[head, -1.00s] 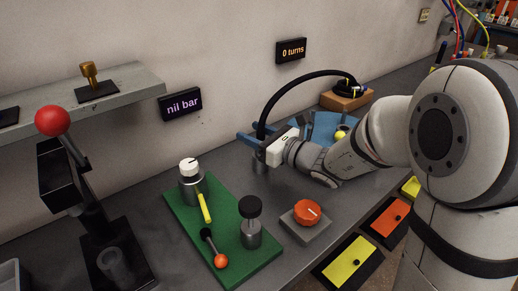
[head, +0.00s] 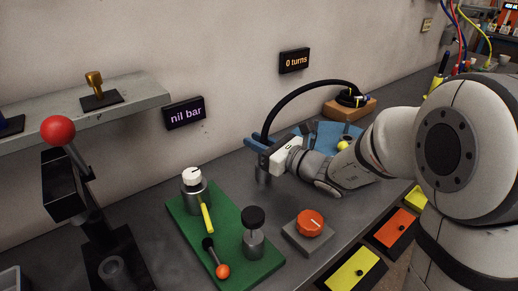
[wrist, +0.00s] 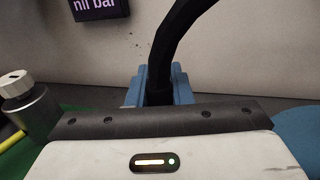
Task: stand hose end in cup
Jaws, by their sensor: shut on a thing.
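A black hose (head: 300,88) arches from a coil on the wooden block (head: 348,107) down to my gripper (head: 264,146). My gripper's blue jaws are shut on the hose near its lower end. In the wrist view the hose (wrist: 168,50) comes down between the blue jaws (wrist: 157,92), close to upright. A grey metal cylinder (head: 263,178) shows directly below the jaws, at the bench surface. I cannot tell whether it is the cup or the hose's end fitting, as the jaws hide where the hose meets it.
A green board (head: 222,240) with a white-capped knob (head: 193,180), black-capped post (head: 253,222) and levers lies at front left. An orange dial (head: 310,224) stands right of it. A blue surface (head: 335,133) lies behind my wrist. The wall is close behind.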

